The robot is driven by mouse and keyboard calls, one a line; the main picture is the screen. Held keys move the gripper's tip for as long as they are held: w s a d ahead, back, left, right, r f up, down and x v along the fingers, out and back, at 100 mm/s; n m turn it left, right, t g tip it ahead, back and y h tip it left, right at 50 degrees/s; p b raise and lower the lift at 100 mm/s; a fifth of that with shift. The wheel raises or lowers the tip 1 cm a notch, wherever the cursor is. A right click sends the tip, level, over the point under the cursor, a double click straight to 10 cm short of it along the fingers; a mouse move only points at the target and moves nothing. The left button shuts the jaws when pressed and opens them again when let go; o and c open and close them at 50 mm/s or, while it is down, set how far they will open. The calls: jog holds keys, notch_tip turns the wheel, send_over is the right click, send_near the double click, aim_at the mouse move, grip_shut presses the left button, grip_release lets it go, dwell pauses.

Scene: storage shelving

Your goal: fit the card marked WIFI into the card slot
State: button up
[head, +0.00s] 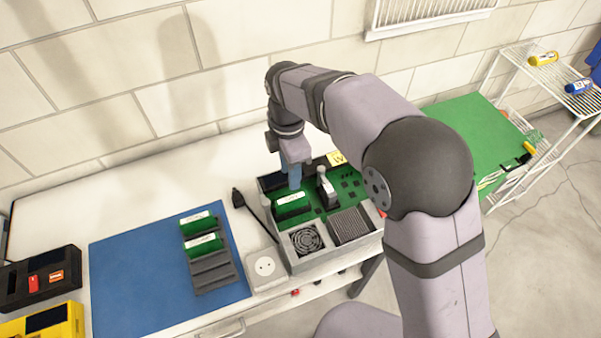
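A green card with a white label (292,203) stands at the left part of the green circuit board (318,212) inside a grey open case. Its label is too small to read. My gripper (295,181) points down at the back of this card, close above or behind it. I cannot tell whether the fingers touch it or whether they are open or shut. Two more green cards stand in a grey rack (213,272): a rear card (198,223) and a front card (204,244). Their labels are also unreadable. The card slot itself is not clearly visible.
The rack stands on a blue mat (135,275). A black plug with a cable (238,198) and a white socket box (265,268) lie left of the case. A fan (306,240) and a grey finned block (349,226) fill the case's front. A white wall stands behind.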

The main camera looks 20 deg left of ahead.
jog(key=d+m, duration=1.4)
jog(key=d, duration=0.9)
jog(key=s+d+f+m, duration=0.2)
jog(key=s+d+m, duration=0.7)
jog(key=d+m, duration=0.3)
jog(key=shift+s+d+f+m, duration=0.25)
jog(key=shift+f+m, duration=0.1)
jog(key=shift+m, duration=0.15)
jog(key=shift+a+r+p, duration=0.1)
jog(key=shift+r+p, duration=0.4)
jog(key=shift+p, duration=0.05)
